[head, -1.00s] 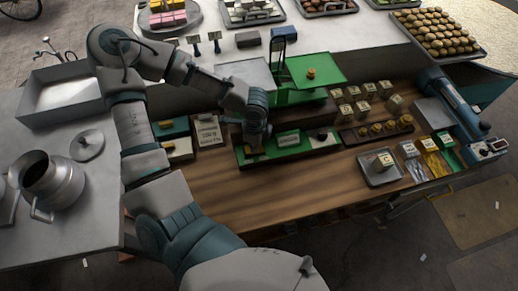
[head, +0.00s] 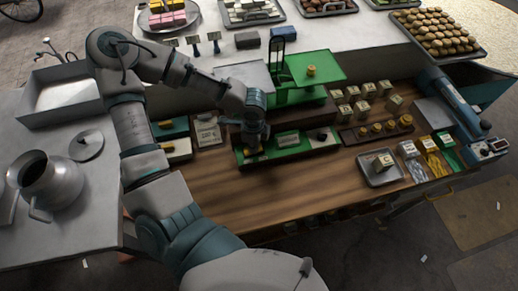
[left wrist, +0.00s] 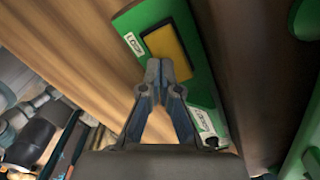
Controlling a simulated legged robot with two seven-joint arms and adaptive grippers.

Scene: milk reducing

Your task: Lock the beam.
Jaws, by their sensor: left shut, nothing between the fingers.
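A long green control panel (head: 290,151) lies on the wooden counter in front of the green balance scale (head: 285,96). A yellow block or key (left wrist: 165,43) sits at the panel's left end, beside a small white label (left wrist: 134,45) too small to read surely. My left gripper (head: 252,150) is over that left end. In the left wrist view its fingertips (left wrist: 160,66) are together and empty, just at the near edge of the yellow key; I cannot tell whether they touch it. A dark knob (head: 321,136) is at the panel's right end. My right gripper is not in view.
The scale has a green pan (head: 318,66) with a brass weight on it and a grey plate (head: 246,75). Brass weights in a rack (head: 378,131) and price blocks stand to the right. A small tray (head: 381,170) is nearer. The counter's front left is clear.

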